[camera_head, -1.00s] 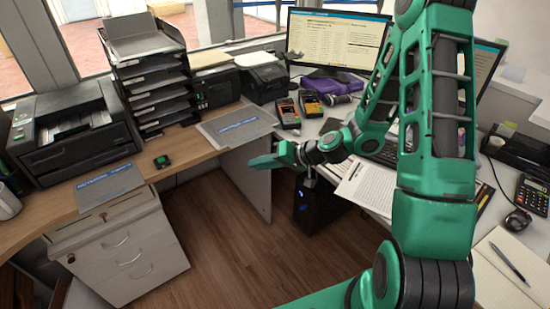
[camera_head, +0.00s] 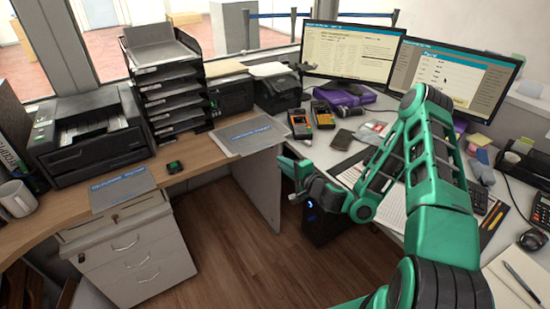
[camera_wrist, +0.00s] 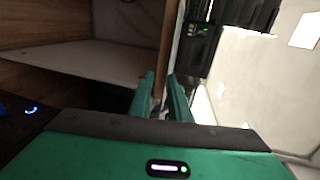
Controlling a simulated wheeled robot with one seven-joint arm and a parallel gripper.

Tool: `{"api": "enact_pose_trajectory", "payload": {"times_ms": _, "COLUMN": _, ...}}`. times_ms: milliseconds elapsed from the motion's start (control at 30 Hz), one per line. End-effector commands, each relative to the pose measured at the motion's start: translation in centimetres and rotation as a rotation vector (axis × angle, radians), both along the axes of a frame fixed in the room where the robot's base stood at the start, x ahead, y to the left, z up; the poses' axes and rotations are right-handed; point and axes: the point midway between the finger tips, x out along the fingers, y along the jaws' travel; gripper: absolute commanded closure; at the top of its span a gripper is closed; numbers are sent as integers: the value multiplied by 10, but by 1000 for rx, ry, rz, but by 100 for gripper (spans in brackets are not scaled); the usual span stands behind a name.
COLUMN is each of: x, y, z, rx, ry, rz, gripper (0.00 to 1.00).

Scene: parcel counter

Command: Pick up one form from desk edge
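A flat grey form with a blue heading (camera_head: 246,135) lies on the wooden desk's edge near the inner corner, beyond my gripper. A second similar grey form (camera_head: 122,190) lies at the front edge of the desk on the left, above the drawer cabinet. My gripper (camera_head: 292,170) hangs over the gap between the desks, to the right of and nearer than the first form. In the wrist view my gripper's two green fingers (camera_wrist: 160,78) stand apart, with nothing seen held between them. No form can be clearly made out in the wrist view.
A printer (camera_head: 85,140) and a stacked paper tray (camera_head: 172,85) stand on the wooden desk (camera_head: 195,155). Two handheld terminals (camera_head: 311,117), a phone (camera_head: 341,139), monitors (camera_head: 352,50) and printed sheets are on the right desk. Open floor (camera_head: 215,245) lies between.

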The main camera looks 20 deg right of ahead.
Motion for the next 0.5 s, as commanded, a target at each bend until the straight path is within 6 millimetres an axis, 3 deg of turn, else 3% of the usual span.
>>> {"api": "enact_pose_trajectory", "payload": {"times_ms": 500, "x": 48, "y": 18, "z": 2, "rx": -5, "ry": -5, "rz": 4, "gripper": 83}}
